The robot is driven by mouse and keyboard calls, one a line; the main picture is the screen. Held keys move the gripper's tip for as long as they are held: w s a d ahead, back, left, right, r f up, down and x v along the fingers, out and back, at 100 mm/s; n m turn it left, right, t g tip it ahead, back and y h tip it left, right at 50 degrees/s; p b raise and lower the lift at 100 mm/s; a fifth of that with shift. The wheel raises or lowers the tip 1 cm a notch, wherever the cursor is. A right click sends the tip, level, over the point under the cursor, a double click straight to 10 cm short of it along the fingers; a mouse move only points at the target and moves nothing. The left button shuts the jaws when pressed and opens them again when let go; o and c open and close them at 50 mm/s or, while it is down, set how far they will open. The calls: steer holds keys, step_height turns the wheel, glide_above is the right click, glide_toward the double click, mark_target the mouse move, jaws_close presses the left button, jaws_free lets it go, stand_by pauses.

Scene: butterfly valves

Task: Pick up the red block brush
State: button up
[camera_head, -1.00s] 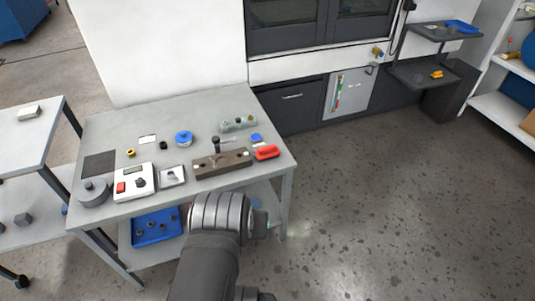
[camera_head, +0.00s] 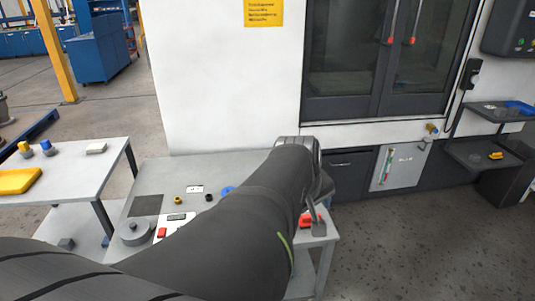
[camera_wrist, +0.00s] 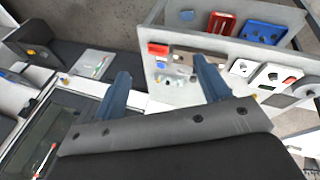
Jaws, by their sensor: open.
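The red block brush (camera_head: 306,219) lies at the right end of the grey worktable (camera_head: 160,170). My arm and gripper partly cover it in the head view. In the wrist view it is a small red block (camera_wrist: 157,49) near the table's corner, seen between my two fingers. My gripper (camera_wrist: 160,68) is open and empty, with its fingers apart and above the table. In the head view my gripper (camera_head: 318,217) hangs over the table's right end, by the brush. Whether it touches the brush is not clear there.
A white box with a red button (camera_head: 162,232) and a round grey part (camera_head: 134,232) stand on the left of the table. A blue tray (camera_wrist: 264,32) shows in the wrist view. A white machine (camera_head: 225,80) stands behind.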

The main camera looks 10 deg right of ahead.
steer(key=w+d+f+n+g, duration=0.1)
steer(key=w+d+f+n, duration=0.15)
steer(key=w, duration=0.35)
steer(key=w+d+f+n, duration=0.1)
steer(key=w+f+n, duration=0.15)
steer(key=w, duration=0.35)
steer(key=w+d+f+n+g, duration=0.1)
steer(key=w+d+n, duration=0.15)
steer(key=w, duration=0.35)
steer(key=w+f+n+g+h, duration=0.1)
steer(key=w+f+n+g, duration=0.1)
steer(key=w+f+n, duration=0.8)
steer(key=d+f+m, duration=0.1)
steer(key=d+f, duration=0.1)
steer(key=f, duration=0.4)
steer(key=w+d+f, duration=0.1)
steer(key=d+f, duration=0.2)
steer(key=f, duration=0.4)
steer(key=w+d+f+m, duration=0.1)
steer(key=d+f, duration=0.1)
steer(key=f, duration=0.5)
steer(key=shift+d+m, duration=0.25)
steer(key=shift+m, duration=0.1)
steer(key=c, duration=1.1)
